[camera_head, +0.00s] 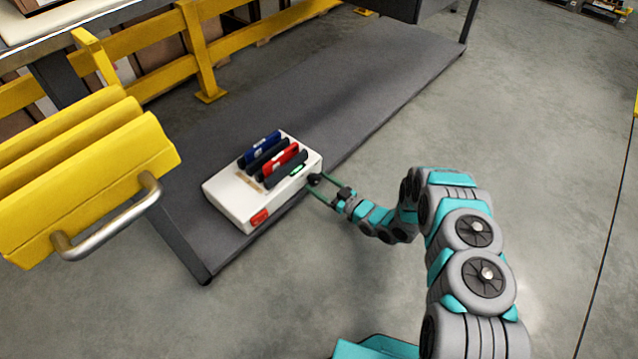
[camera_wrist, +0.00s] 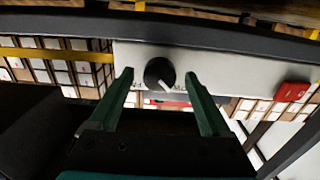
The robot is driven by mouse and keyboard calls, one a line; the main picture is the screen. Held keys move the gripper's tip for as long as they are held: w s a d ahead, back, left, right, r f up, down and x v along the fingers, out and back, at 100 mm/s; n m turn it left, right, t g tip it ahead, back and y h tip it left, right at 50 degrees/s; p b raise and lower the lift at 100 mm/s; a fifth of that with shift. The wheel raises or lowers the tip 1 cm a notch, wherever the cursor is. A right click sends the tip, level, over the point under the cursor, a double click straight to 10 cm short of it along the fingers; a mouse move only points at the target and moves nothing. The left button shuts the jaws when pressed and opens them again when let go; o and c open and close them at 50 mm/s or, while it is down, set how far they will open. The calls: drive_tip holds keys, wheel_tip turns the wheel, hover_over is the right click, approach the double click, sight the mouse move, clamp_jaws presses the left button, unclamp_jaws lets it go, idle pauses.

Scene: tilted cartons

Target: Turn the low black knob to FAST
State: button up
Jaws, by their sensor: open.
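The low black knob (camera_wrist: 159,73) is on the pale front face of a white machine (camera_head: 230,200). In the wrist view its white pointer mark slants toward the lower right. Part of a printed label shows beside it, too small and covered to read; I cannot make out FAST. In the head view the knob (camera_head: 314,180) is at the right end of that face. My gripper (camera_wrist: 159,79) is open, with one green finger on each side of the knob in the picture and a gap on both sides. In the head view my gripper (camera_head: 319,189) reaches the knob from the right.
A red switch (camera_head: 259,217) is on the same face; it also shows in the wrist view (camera_wrist: 292,92). Blue and red binder-like items (camera_head: 282,161) stand on top. The machine sits near the edge of a dark grey table (camera_head: 370,85). Yellow rails (camera_head: 200,50) stand behind.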

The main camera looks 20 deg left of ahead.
drive_tip(key=shift+w+a, duration=0.15)
drive_tip(key=shift+a, duration=0.15)
clamp_jaws()
idle(0.6)
